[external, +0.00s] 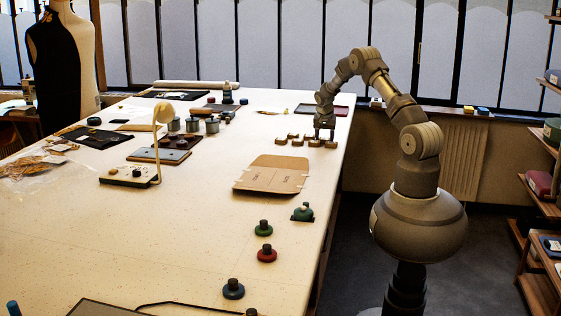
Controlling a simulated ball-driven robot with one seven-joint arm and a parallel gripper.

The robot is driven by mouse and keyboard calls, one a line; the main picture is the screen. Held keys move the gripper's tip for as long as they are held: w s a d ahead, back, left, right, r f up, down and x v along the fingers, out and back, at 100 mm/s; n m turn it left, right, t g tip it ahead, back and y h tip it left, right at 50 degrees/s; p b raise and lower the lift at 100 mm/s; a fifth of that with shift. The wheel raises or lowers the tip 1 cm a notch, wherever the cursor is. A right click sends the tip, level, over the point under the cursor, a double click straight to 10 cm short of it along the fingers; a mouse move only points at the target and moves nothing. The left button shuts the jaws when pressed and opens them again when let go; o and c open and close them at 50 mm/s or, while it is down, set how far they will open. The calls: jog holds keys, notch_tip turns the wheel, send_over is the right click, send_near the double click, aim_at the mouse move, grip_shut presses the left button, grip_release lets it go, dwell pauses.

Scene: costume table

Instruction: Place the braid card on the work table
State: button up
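The work table (190,235) is a long cream-topped table that runs from the front to the windows. My gripper (325,134) points down low over its right edge, at the right end of a group of small gold and dark pieces (295,138). The fingers are too small to tell whether they are open or shut, or whether they touch a piece. I cannot single out the braid card for sure; it may be among these pieces or hidden by my gripper.
A flat brown cardboard piece (273,176) lies in front of the gold pieces. Green, red and blue knobbed discs (264,228) lie near the front right. The front middle is clear.

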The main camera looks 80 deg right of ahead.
jog(key=p+v, duration=0.3)
jog(key=v, duration=0.9)
jog(key=shift+r, duration=0.2)
jog(key=w+a+r+n+t, duration=0.3)
jog(key=w+a+r, duration=0.2)
jog(key=a+r, duration=0.4)
jog(key=w+a+r+n+t+h, duration=0.1)
jog(key=w+a+r+n+t, duration=0.15)
jog(key=w+a+r, duration=0.65)
jog(key=w+a+r+n+t, duration=0.25)
jog(key=a+r+n, duration=0.2)
jog(key=r, duration=0.85)
jog(key=s+a+r+n+t+y, duration=0.2)
jog(key=s+a+r, duration=0.4)
jog(key=a+r, duration=0.6)
jog(key=s+a+r+n+t+y, duration=0.2)
jog(key=s+a+r+n+t, duration=0.3)
jog(key=a+r, duration=0.8)
jog(key=shift+s+n, duration=0.5)
